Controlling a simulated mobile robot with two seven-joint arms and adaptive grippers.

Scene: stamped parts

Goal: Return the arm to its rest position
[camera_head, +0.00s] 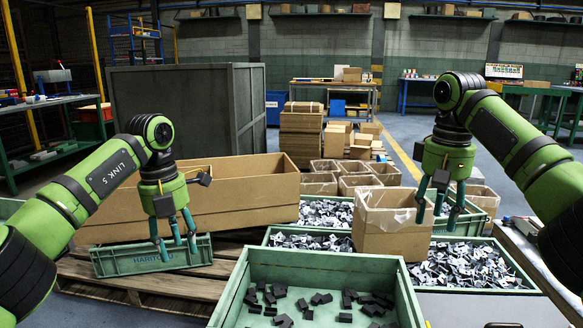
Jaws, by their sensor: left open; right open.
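My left gripper (175,243) is open, fingers pointing down, above and in front of a small green bin (120,262) at the left. No part shows between its fingers. My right gripper (436,217) is open, fingers pointing down, at the right edge of a tall open cardboard box (385,243). It appears empty. From this view I cannot tell whether its fingers are over the box or in front of it.
A green bin (232,295) with dark parts (346,299) stands front centre. Green bins of silvery stamped parts (462,266) lie behind and right. A long cardboard box (240,202) stands behind my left gripper, on a wooden pallet (185,285). Smaller open boxes (318,184) stand behind.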

